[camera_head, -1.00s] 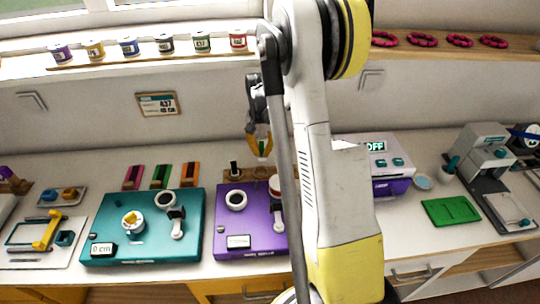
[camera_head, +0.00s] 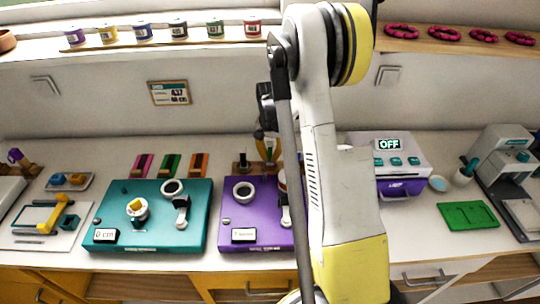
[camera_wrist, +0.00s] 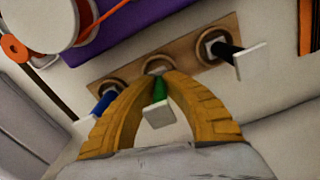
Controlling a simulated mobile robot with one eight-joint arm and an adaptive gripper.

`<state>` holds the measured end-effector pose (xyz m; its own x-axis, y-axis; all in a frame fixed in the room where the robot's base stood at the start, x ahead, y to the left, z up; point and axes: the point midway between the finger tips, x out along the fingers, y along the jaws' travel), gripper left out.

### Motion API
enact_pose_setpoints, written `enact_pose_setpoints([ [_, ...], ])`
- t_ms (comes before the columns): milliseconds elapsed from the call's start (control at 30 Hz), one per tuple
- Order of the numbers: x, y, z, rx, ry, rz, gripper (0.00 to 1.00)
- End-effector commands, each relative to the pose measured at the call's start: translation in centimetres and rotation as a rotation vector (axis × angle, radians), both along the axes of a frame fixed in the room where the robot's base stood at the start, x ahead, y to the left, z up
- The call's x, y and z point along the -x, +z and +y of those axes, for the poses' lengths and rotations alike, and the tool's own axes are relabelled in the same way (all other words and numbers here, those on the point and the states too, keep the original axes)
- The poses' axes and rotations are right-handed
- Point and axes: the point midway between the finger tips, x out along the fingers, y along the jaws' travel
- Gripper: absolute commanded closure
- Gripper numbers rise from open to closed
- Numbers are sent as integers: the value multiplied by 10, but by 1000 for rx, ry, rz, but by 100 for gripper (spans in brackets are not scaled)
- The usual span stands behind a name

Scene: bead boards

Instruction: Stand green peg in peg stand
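My gripper (camera_wrist: 162,80) has orange-yellow fingers closed around the green peg (camera_wrist: 160,92), which has a pale square end. The wooden peg stand (camera_wrist: 133,68) shows in the wrist view with round ringed holes. The green peg is in front of the middle ring (camera_wrist: 158,65); I cannot tell whether its far end is inside the hole. A black peg (camera_wrist: 225,49) stands in the hole to the right, and a blue peg (camera_wrist: 101,106) is at the left end. In the head view, my gripper (camera_head: 267,147) is at the stand behind the purple board, partly hidden by my arm.
The purple board (camera_head: 260,216) lies in front of the stand, with the teal board (camera_head: 152,234) to its left. A purple-white machine (camera_head: 395,160) reading OFF stands at right. Coloured strips (camera_head: 170,165) lie at left behind the teal board. The wall is close behind.

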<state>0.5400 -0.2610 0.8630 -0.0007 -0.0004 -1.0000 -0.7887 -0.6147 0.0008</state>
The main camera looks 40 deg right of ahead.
Motion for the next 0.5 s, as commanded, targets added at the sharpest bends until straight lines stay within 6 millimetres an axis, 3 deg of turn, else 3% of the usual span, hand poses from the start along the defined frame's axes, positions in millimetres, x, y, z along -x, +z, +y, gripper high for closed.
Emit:
enact_pose_setpoints([
  [500, 0, -5, 0, 0, 0, 0, 100],
])
